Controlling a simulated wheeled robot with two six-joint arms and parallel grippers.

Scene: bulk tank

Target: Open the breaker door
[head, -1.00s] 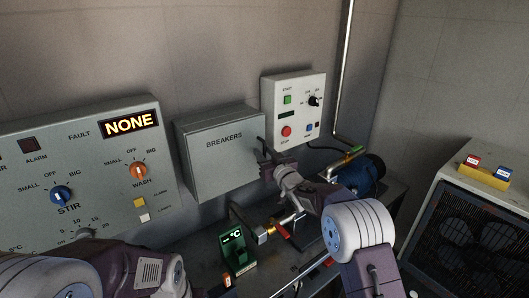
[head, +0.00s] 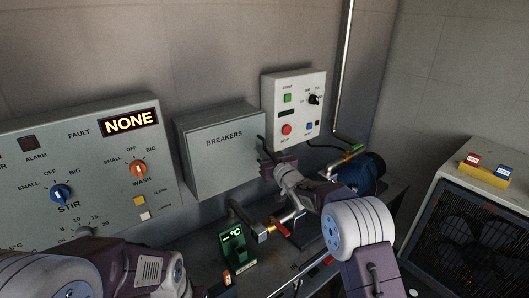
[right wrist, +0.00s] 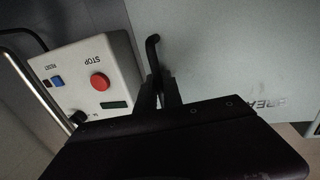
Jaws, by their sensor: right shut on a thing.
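The breaker box is a grey wall cabinet whose front door (head: 222,158) is labelled BREAKERS, and the door looks shut. The door's grey face with part of the lettering also shows in the right wrist view (right wrist: 230,60). A black bent handle (right wrist: 153,48) stands out near the door's edge. My right gripper (head: 266,160) is at the right edge of the door. In the right wrist view its fingers (right wrist: 160,92) are closed around the handle, with the bent end showing beyond them. My left arm comes in at the lower left; its gripper is out of view.
A white start/stop box (head: 293,108) hangs on the wall just right of the door. A large control panel (head: 90,165) is close on the left. Below are a green display unit (head: 237,247), pipe fittings and a blue motor (head: 362,172).

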